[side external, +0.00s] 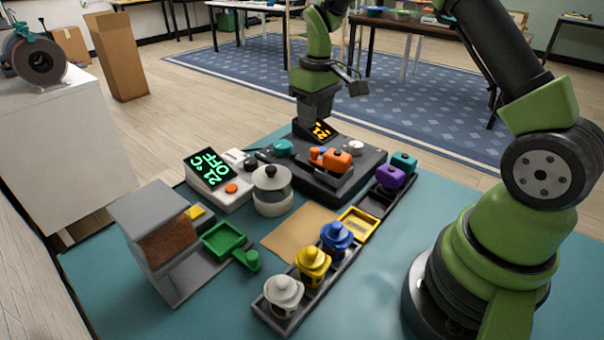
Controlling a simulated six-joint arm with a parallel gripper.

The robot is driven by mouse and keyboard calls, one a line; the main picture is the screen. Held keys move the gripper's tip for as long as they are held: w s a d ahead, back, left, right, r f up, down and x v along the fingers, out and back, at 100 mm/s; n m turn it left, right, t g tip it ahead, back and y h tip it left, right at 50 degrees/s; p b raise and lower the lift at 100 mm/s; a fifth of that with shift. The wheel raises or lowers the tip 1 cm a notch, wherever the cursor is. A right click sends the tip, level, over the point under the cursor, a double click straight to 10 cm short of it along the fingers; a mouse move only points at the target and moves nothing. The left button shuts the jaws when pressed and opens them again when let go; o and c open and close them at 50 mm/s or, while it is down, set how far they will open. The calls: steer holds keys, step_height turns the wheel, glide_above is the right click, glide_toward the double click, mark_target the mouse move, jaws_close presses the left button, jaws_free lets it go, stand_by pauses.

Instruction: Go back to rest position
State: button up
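My gripper (320,112) points down over the back of a dark machine (352,192) with an orange lit display (321,130). Its fingertips are in front of or close to the display; I cannot tell whether they touch anything. The fingers are small and seen from the side, so their opening is unclear. No held object is visible. My arm rises from its base at the right and arches over the table, partly out of the picture at the top.
On the teal table (385,295) stand a scale with a green display (208,168), a lidded glass jar (272,190), a grey dispenser (163,240), a green scoop (226,240) and a dark rack (275,318) with colored jars.

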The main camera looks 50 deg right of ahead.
steer(key=s+a+r+m+t, duration=0.1)
steer(key=s+a+r+t, duration=0.1)
steer(key=s+a+r, duration=0.4)
steer(key=s+a+r+m+t, duration=0.1)
steer(key=s+a+r, duration=0.15)
steer(key=r, duration=0.55)
steer(key=s+a+r+t+y, duration=0.1)
steer(key=s+a, duration=0.1)
steer(key=s, duration=0.4)
steer(key=s+a+r+m+t+y, duration=0.1)
steer(key=s+a+t, duration=0.1)
steer(key=s, duration=0.5)
steer(key=shift+s+m+t, duration=0.2)
steer(key=shift+m+t, duration=0.1)
